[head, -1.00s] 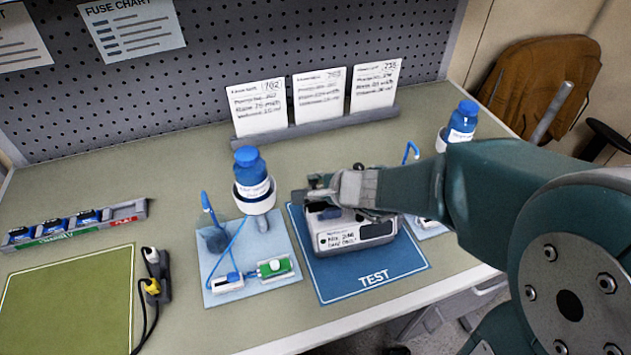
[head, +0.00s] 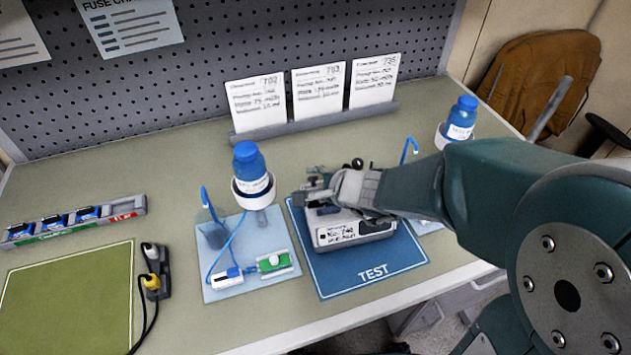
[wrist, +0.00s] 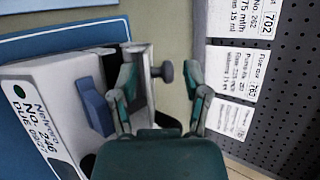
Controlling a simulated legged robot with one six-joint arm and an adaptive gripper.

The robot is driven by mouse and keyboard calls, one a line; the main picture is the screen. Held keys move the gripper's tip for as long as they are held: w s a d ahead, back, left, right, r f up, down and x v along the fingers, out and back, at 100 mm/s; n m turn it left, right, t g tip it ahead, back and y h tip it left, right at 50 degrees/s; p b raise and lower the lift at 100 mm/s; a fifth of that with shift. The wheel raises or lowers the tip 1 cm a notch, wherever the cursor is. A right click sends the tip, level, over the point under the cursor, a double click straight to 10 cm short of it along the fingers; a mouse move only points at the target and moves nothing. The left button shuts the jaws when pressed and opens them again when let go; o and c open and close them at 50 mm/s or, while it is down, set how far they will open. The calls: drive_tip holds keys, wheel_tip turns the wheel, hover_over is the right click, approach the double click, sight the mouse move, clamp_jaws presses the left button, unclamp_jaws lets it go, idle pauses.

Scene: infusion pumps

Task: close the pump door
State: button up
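The pump (head: 350,232) is a white box with a label on its front, on the blue TEST mat (head: 375,282). It fills the left of the wrist view (wrist: 35,110), with a blue block (wrist: 97,112) on its face. A grey plate with a dark round knob (wrist: 163,71), seemingly the door (wrist: 143,62), stands at the pump's far side. The knob also shows in the head view (head: 357,163). My gripper (wrist: 163,88) is open, its fingers apart with the knob seen between them. One finger overlaps the plate; contact cannot be told. My gripper hides much of the pump's top in the head view.
A light-blue mat with a blue bottle (head: 250,165) on a stand, tubing and a green clip (head: 273,262) is left of the pump. Another blue bottle (head: 461,120) is behind my arm. A card rack (head: 318,122) stands behind. A green mat (head: 70,295) lies left.

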idle(0.3)
drive_tip(key=shift+v, duration=3.7)
drive_tip(key=shift+f, duration=0.1)
